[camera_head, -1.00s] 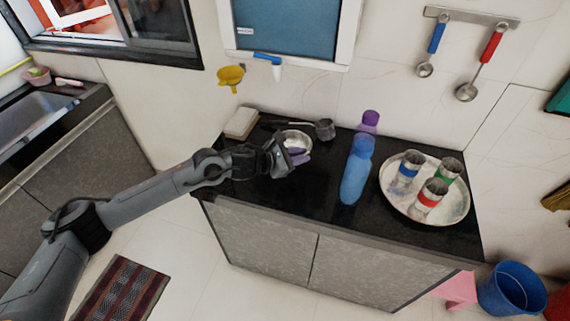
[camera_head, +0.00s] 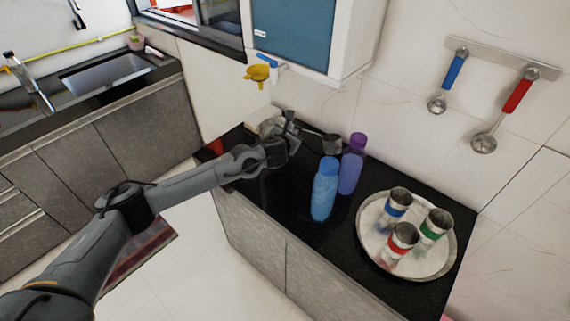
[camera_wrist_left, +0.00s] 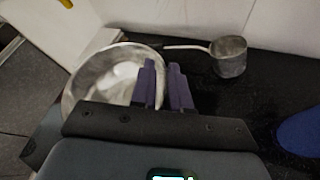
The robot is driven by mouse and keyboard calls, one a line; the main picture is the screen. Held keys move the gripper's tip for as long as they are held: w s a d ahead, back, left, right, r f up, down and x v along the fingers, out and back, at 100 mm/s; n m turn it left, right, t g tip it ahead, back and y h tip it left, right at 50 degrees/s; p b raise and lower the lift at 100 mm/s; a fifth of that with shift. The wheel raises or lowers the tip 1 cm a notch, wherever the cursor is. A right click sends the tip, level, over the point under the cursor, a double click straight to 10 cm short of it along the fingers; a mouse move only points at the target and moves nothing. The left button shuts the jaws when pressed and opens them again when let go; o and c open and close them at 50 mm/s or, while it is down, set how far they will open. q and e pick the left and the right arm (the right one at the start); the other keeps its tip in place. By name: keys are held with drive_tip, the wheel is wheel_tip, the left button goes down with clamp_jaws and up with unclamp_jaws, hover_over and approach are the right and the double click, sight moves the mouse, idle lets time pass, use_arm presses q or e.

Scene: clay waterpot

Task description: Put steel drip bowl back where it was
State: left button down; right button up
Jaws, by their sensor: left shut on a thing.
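The steel drip bowl (camera_wrist_left: 80,82) is at the left of the left wrist view, with a pale patch inside. My left gripper (camera_wrist_left: 165,85) is shut on its near right rim with purple fingers. In the head view the bowl (camera_head: 269,124) is at the back left corner of the black counter, partly hidden by my left gripper (camera_head: 290,122). I cannot tell whether its base touches the counter. My right gripper is not in view.
A long-handled steel dipper (camera_head: 332,144) lies just right of the bowl. A blue bottle (camera_head: 325,190) and a purple bottle (camera_head: 351,165) stand mid-counter. A steel tray (camera_head: 440,262) holds three banded cups.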

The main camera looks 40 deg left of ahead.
use_arm(q)
drive_tip(key=f, duration=0.2)
drive_tip(key=f+b, duration=0.1)
drive_tip(key=f, duration=0.2)
drive_tip(key=shift+s+f, duration=0.2)
drive_tip(key=shift+f, duration=0.1)
drive_tip(key=shift+a+f, duration=0.15)
drive_tip(key=shift+f, duration=0.2)
drive_tip(key=shift+w+f, duration=0.1)
drive_tip(key=shift+f, duration=0.6)
wheel_tip(320, 180, down, 3)
drive_tip(key=shift+r+b, duration=0.15)
drive_tip(key=shift+b, duration=0.5)
drive_tip(key=c, duration=1.1)
unclamp_jaws()
